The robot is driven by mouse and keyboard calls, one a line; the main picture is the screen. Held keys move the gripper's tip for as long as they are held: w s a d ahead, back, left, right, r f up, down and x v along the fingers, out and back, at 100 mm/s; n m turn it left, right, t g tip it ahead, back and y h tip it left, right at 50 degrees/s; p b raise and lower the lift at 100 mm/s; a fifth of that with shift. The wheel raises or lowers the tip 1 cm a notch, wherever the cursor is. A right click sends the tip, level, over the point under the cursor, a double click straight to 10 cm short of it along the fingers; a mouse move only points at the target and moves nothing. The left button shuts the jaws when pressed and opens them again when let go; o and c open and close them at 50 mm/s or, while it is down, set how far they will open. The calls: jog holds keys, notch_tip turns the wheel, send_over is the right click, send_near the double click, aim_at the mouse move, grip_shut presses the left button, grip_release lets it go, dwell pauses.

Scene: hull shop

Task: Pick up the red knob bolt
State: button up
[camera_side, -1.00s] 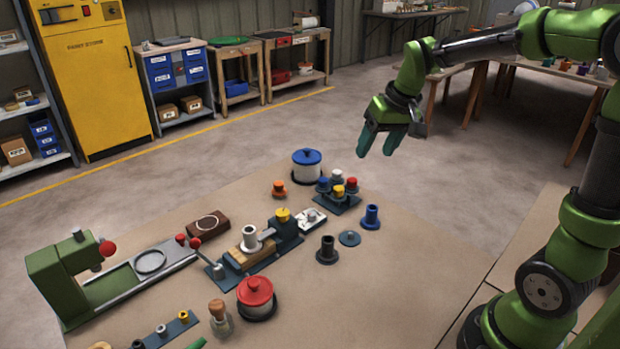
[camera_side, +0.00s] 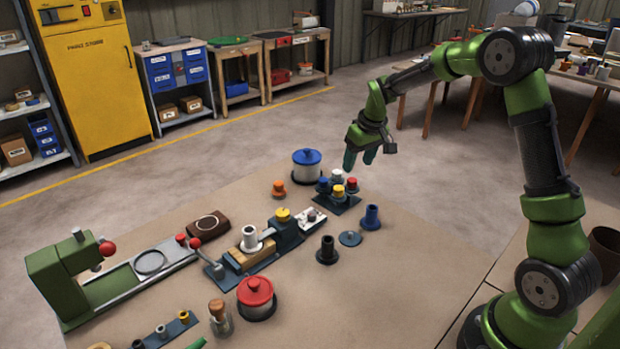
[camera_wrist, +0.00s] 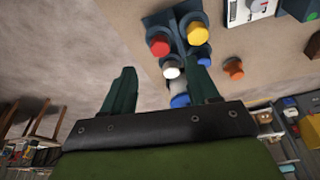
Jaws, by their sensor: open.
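The red knob bolt (camera_side: 352,183) stands in a small dark rack (camera_side: 342,205) at the far side of the table, with blue, white and yellow knob bolts beside it. In the wrist view the red knob (camera_wrist: 158,45) lies beyond the fingertips, between their lines, left of the yellow one. My gripper (camera_side: 360,162) is open and empty, pointing down just above and behind the rack. In the wrist view its two dark fingers (camera_wrist: 163,78) are spread, the right one partly over the rack and close to the white knob. The red knob's shaft is hidden.
A fixture with a yellow knob (camera_side: 283,215) lies in front. The table's right side is clear.

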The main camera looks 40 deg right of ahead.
aim_at(352, 179)
jog(key=shift+x, duration=3.1)
jog(key=shift+s+a, duration=0.1)
jog(key=shift+s, duration=0.05)
jog(key=shift+c, duration=0.4)
grip_shut()
